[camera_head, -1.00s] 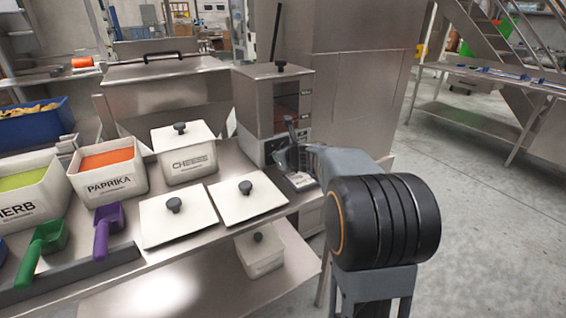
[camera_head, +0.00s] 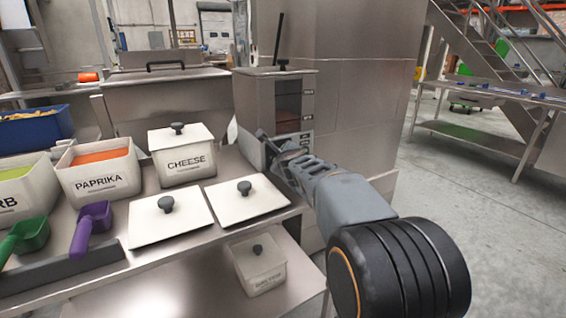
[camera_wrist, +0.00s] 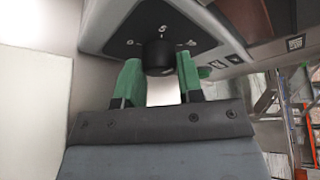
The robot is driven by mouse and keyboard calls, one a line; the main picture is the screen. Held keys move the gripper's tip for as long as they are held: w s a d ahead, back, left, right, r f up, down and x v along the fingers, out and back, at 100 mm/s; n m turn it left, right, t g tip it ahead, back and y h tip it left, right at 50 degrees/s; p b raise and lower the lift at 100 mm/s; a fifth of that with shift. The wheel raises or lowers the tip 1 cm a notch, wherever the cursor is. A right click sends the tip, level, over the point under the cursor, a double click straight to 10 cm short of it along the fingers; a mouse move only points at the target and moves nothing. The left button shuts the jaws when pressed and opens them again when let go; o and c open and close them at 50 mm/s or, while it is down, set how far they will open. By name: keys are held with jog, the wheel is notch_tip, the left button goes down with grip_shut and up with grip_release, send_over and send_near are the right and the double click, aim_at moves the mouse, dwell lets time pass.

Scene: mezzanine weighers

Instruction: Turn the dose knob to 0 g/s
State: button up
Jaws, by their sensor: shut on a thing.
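The dose knob (camera_wrist: 158,58) is a dark round knob on the panel in the wrist view, with small marks around it, one of them like a 5. My gripper (camera_wrist: 160,80) has green fingertips on both sides of the knob and is shut on it. The pointer on the knob is too dark to read. In the head view my gripper (camera_head: 283,150) reaches the front of the metal dispenser (camera_head: 258,105) and hides the knob there.
A cheese bin (camera_head: 183,160) and two white lids (camera_head: 170,215) lie left of my arm. A paprika bin (camera_head: 102,177) and purple scoop (camera_head: 90,232) are farther left. A lidded box (camera_head: 258,265) stands on the lower shelf. Open floor lies at right.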

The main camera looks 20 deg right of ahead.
dwell(0.5)
jog(key=o, duration=0.9)
jog(key=shift+s, duration=0.1)
jog(key=p+v, duration=0.4)
jog(key=v, duration=0.9)
jog(key=shift+s+a, duration=0.2)
jog(key=shift+s, duration=0.1)
